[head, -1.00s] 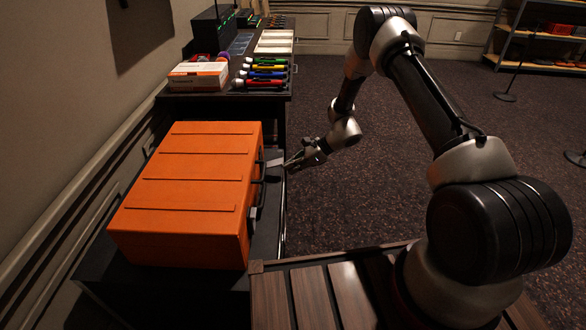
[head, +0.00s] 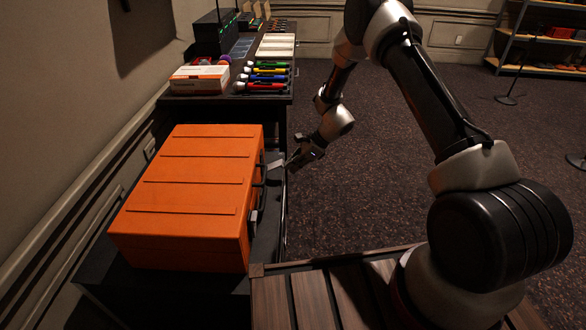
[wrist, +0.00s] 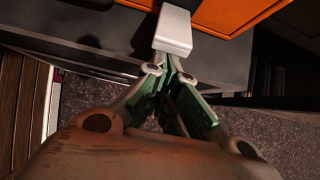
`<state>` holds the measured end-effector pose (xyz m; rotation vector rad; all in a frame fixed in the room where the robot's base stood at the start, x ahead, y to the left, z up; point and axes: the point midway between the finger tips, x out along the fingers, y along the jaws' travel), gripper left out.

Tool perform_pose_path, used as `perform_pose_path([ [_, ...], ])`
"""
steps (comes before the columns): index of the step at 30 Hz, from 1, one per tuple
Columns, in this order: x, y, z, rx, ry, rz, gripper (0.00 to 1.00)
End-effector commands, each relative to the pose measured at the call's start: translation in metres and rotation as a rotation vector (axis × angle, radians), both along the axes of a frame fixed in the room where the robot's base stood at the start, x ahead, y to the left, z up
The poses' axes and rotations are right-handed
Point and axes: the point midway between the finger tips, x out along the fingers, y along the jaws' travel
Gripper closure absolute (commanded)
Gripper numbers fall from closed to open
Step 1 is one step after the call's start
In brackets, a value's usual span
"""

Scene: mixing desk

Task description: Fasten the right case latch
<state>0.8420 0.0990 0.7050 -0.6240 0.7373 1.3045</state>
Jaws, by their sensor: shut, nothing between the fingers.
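The orange case (head: 190,190) lies closed on a dark desk, its front facing right. The far latch, the right one seen from the case's front, is a grey plate (head: 275,164) sticking outward from the front. In the wrist view the latch plate (wrist: 173,30) is at top centre, with the orange case edge (wrist: 235,12) behind it. My gripper (head: 291,165) is shut and empty at the plate's outer end. In the wrist view its fingertips (wrist: 170,71) are just below the plate; I cannot tell whether they touch. The near latch (head: 253,221) lies close against the case front.
A dark handle (head: 262,186) sits between the latches. A second desk behind holds a white and orange box (head: 200,78) and several coloured torch-like items (head: 265,76). A slatted wooden surface (head: 310,295) is at the front. Open carpet (head: 370,200) lies right of the desk.

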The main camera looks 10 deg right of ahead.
Motion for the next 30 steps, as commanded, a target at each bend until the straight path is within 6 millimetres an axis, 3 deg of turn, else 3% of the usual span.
perform_pose_path([
  [24, 0.007, 0.045, 0.064, -0.728, 0.116, 0.007, 1.0],
  [30, 0.008, 0.045, 0.067, -0.775, 0.128, 0.0, 1.0],
])
